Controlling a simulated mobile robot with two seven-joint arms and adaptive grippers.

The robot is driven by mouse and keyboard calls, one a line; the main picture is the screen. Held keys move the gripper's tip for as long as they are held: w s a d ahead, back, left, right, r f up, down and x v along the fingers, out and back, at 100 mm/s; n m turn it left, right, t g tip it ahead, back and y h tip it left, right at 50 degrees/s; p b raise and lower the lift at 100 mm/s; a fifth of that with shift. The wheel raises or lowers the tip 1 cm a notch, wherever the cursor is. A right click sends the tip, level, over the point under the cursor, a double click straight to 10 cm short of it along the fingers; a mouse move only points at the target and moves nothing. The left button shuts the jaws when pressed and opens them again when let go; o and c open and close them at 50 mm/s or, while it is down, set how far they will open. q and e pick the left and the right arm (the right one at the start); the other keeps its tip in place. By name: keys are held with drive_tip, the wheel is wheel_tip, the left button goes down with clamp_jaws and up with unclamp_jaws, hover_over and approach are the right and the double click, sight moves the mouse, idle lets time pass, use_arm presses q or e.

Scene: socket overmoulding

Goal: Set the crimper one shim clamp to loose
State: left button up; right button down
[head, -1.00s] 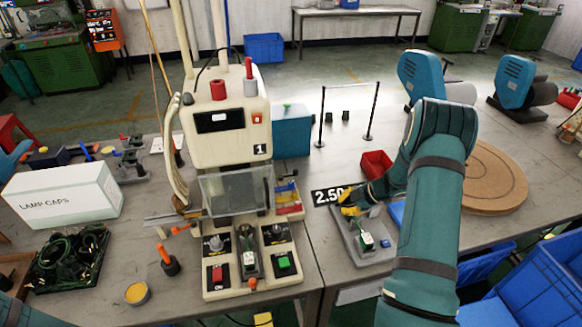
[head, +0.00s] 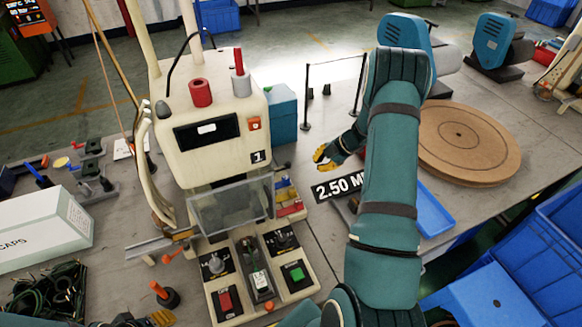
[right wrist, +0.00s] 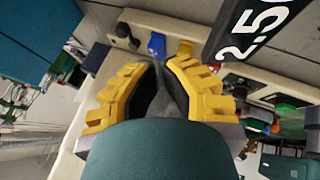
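Crimper one (head: 215,135) is the cream machine marked "1", with a clear guard in front. Its front panel holds two dark knobs (head: 215,264) (head: 282,238), a red button and a green button. A dark knob (head: 282,166) shows at its right side, above a rack of coloured pieces (head: 288,198). I cannot tell which part is the shim clamp. My right gripper (head: 324,158) is open and empty, right of the machine and apart from it; its yellow fingers also show in the right wrist view (right wrist: 160,68). My left gripper (head: 160,318) is barely visible at the bottom edge.
A "2.50" sign (head: 335,187) lies just below my right gripper. A round brown board (head: 465,143) and blue tray (head: 432,208) are to the right. A thin black frame (head: 306,95) stands behind. An orange-topped tool (head: 163,294) and a white box (head: 40,232) are to the left.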

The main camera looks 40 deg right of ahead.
sight(280, 169)
use_arm(q)
drive_tip(key=shift+s, duration=0.1)
use_arm(e)
drive_tip(key=shift+s, duration=0.1)
use_arm(q)
drive_tip(key=shift+f+b, duration=0.5)
drive_tip(key=shift+f, duration=0.1)
use_arm(e)
drive_tip(key=x, duration=1)
drive_tip(key=shift+a+f, duration=0.15)
use_arm(q)
drive_tip(key=shift+r, duration=0.1)
use_arm(e)
drive_tip(key=w, duration=0.2)
drive_tip(key=shift+w, duration=1.05)
